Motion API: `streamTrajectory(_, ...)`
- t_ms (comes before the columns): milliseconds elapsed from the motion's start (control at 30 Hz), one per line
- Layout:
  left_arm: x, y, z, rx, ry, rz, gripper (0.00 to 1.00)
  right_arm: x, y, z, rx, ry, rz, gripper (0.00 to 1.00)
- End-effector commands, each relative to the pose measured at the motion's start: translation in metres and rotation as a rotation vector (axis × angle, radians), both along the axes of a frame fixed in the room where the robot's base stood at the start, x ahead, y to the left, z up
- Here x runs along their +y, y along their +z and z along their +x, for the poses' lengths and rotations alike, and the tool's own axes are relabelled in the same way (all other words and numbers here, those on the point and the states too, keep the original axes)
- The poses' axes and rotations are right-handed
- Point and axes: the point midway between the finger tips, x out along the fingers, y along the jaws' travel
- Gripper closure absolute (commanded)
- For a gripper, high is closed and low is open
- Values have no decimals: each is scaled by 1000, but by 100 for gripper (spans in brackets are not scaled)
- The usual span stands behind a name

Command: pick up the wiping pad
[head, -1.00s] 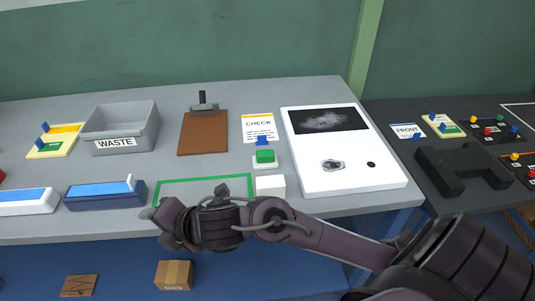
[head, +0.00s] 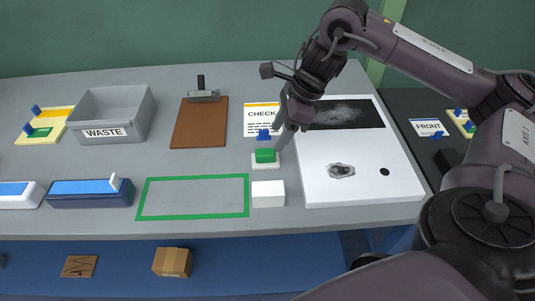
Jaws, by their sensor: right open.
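A small stacked piece with a white base, green body and blue top (head: 265,156) stands on the grey bench, in front of the CHECK card; it looks like the wiping pad with a grip. My right gripper (head: 280,135) points down just right of its blue top and is open, with nothing seen between the fingers. Whether a finger touches the piece I cannot tell. A plain white block (head: 268,194) lies in front of it. A white panel (head: 360,185) with a dark window and a grey smudge lies to the right, partly behind my gripper. My left gripper is out of view.
The CHECK card (head: 261,114) and a brown clipboard (head: 199,127) lie behind. A green outlined rectangle (head: 193,214) is empty. A grey WASTE bin (head: 116,112) and blue-topped trays (head: 91,193) stand left. The bench's front edge is close.

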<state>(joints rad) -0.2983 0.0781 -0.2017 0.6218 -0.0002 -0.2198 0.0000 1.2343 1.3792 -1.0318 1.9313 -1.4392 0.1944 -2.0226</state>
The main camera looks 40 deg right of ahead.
Motion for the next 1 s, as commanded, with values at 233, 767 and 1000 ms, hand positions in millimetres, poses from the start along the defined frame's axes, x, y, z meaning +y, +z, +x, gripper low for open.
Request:
streamTrajectory(233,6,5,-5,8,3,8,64,12,-26,5,2,0,0,47)
streamTrajectory(767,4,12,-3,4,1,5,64,25,-61,12,-3,-2,2,49)
streamTrajectory(1000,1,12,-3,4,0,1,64,25,-61,12,-3,-2,2,80)
